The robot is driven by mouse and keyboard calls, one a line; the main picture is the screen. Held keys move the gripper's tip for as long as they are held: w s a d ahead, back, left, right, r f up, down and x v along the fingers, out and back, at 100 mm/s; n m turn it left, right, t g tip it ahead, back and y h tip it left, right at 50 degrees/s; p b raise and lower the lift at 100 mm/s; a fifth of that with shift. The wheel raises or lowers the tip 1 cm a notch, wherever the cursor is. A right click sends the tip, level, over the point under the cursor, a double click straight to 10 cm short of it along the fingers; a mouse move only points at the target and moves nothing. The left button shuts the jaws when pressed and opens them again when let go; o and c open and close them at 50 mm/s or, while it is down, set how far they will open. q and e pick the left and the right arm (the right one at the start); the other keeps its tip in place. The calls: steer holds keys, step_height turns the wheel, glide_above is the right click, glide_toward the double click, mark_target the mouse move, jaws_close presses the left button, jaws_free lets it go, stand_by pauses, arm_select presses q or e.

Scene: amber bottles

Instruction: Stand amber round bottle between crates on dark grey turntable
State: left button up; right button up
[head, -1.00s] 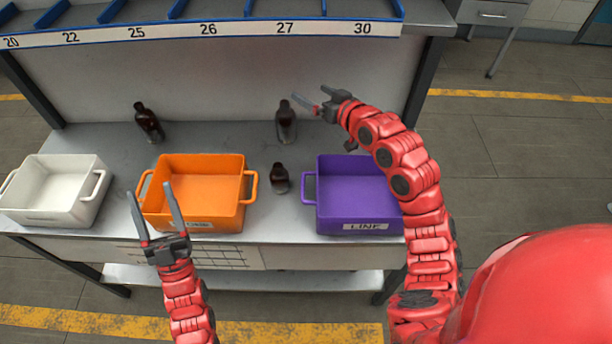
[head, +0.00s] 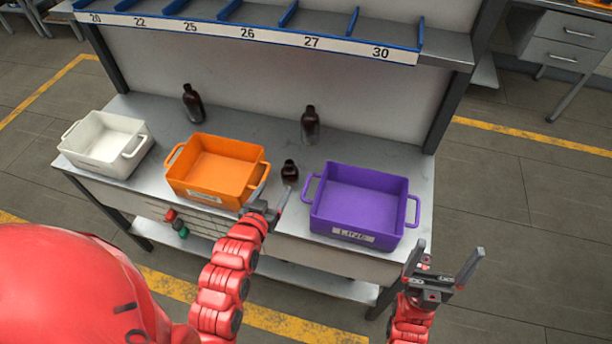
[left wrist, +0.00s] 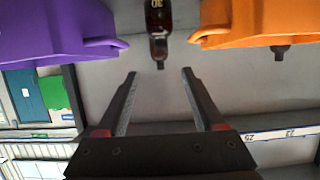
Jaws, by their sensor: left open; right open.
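The small amber round bottle (head: 289,172) stands upright on the bench between the orange crate (head: 187,183) and the purple crate (head: 318,222). My left gripper (head: 279,180) is open and empty at the orange crate's front right corner, on the near side of the bottle. The left wrist view, upside down, shows its open fingers (left wrist: 159,72) pointing toward the gap, with the bottle (left wrist: 158,18) in line beyond them and apart from them. My right gripper (head: 450,248) is open and empty, in front of the bench at the right. No dark grey turntable is in view.
Two taller dark bottles stand at the back, one behind the orange crate (head: 193,103) and one behind the gap (head: 310,124). A white crate (head: 75,156) is at the left. A shelf with numbered blue bins (head: 245,38) overhangs the back.

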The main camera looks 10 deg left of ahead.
arm_select(q)
steer(key=b, duration=0.6)
glide_toward(289, 167)
steer(key=w+f, duration=0.1)
steer(key=w, duration=0.1)
steer(key=p+x, duration=0.1)
steer(key=x, duration=0.1)
steer(key=p+x, duration=0.1)
steer(key=x, duration=0.1)
steer(key=p+x, duration=0.1)
steer(key=x, duration=0.1)
steer(key=shift+w+r, duration=0.2)
steer(key=shift+w, duration=0.05)
steer(key=shift+w+f+p, duration=0.25)
steer(key=shift+w+p, duration=0.05)
steer(key=shift+w, duration=0.1)
steer(key=shift+w+f+p, duration=0.15)
steer(key=shift+w+p, duration=0.25)
steer(key=p+x, duration=0.1)
steer(key=x, duration=0.2)
steer(key=shift+s+a+f, duration=0.1)
steer(key=shift+w+p, duration=0.35)
steer(key=shift+w, duration=0.05)
steer(key=shift+w+f, duration=0.25)
steer(key=shift+f, duration=0.05)
